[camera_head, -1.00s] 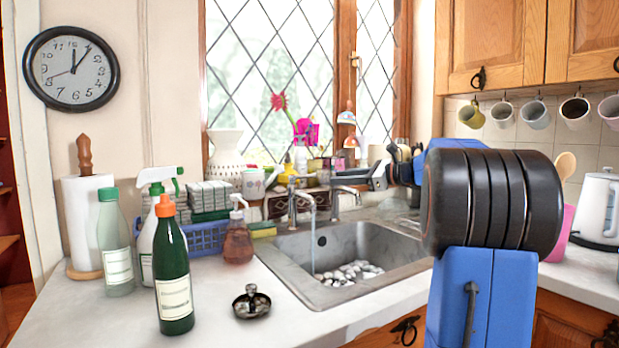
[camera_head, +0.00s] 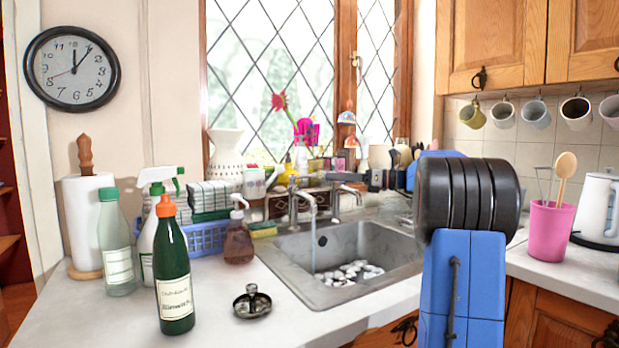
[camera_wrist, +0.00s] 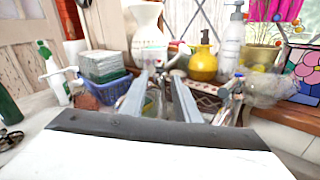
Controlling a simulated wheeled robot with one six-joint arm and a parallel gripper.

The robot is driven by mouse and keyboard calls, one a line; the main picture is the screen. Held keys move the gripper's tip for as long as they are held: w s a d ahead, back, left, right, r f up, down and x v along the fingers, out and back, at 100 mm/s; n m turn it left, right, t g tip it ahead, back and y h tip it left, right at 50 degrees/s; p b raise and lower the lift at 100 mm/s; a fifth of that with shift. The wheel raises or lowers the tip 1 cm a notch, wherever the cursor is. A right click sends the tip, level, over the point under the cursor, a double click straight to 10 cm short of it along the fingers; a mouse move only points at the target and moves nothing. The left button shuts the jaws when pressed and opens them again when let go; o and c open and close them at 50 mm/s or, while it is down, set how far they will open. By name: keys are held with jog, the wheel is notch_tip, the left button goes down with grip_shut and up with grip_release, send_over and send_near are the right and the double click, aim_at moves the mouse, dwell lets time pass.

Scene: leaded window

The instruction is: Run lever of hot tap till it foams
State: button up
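In the head view the steel sink (camera_head: 285,262) has two metal taps at its back edge. The left tap (camera_head: 293,203) runs a thin stream of water into the basin. The right tap (camera_head: 335,203) shows no stream. I cannot tell which is hot, or make out their levers. Whitish lumps (camera_head: 352,270) lie on the basin floor; I cannot tell if any are foam. My gripper (camera_wrist: 163,77) shows in the wrist view with its two fingers apart and nothing clearly held between them.
A green bottle (camera_head: 175,285), spray bottle (camera_head: 147,225) and amber soap pump (camera_head: 238,243) stand left of the sink. A metal drain strainer (camera_head: 252,305) lies in front. A pink utensil cup (camera_head: 551,231) and white kettle (camera_head: 598,207) stand right. The windowsill behind is crowded.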

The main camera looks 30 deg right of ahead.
aim_at(309, 176)
jog(key=x, duration=0.9)
jog(key=shift+w+a, duration=0.1)
jog(key=shift+w, duration=0.1)
jog(key=shift+c, duration=0.4)
grip_shut()
